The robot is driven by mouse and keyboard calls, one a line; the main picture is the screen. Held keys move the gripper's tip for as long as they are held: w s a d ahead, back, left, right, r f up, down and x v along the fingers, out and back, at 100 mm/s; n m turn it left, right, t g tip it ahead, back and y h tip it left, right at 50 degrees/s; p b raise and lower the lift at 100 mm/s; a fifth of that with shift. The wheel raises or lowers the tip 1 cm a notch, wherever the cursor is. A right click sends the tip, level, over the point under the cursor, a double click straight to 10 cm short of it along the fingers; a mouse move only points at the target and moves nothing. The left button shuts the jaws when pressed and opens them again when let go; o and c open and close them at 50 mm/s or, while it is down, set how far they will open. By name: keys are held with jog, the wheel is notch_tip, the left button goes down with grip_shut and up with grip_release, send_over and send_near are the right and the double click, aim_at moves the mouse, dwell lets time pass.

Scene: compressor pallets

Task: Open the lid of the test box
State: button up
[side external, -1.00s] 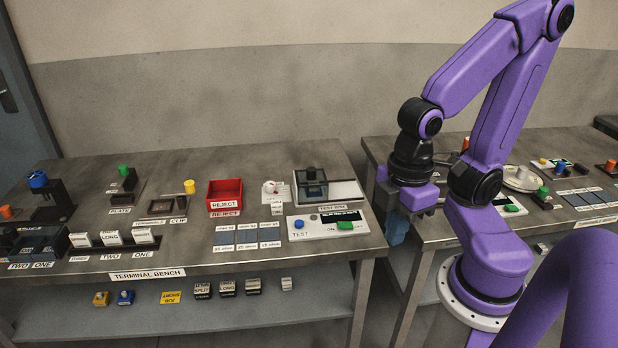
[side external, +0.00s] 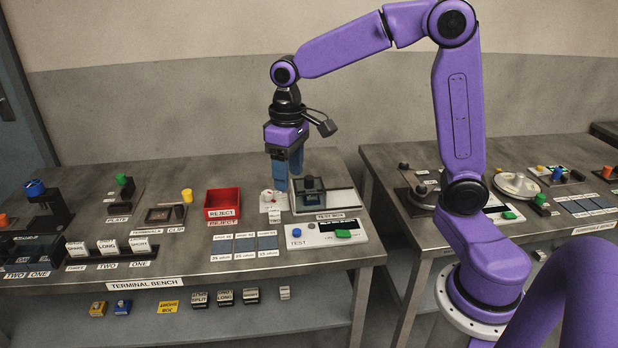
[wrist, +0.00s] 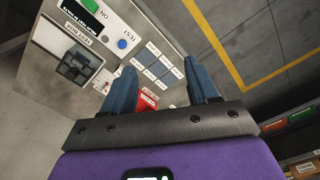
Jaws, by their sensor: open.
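The test box (side external: 308,207) sits on the right part of the terminal bench, a dark clear-walled box with a black knob (side external: 309,183) on its top. Its lid looks shut. In the wrist view the test box (wrist: 76,66) shows at the upper left, beside the white test panel. My gripper (side external: 288,184) points down above the back left of the test box, apart from it as far as I can tell. Its two blue fingers (wrist: 164,88) are spread with nothing between them.
The test panel (side external: 326,233) with a blue button and green switch lies in front of the box. A red reject bin (side external: 222,214) and a small white item (side external: 270,200) stand to the left. Label pads (side external: 245,244) lie at the front. A second bench (side external: 385,160) is at right.

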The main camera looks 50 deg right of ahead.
jog(key=w+d+f+m, duration=0.1)
jog(key=w+d+m, duration=0.4)
jog(key=w+d, duration=0.65)
jog(key=m, duration=0.5)
send_near(309, 177)
notch_tip(309, 177, down, 10)
jog(key=shift+r, duration=0.1)
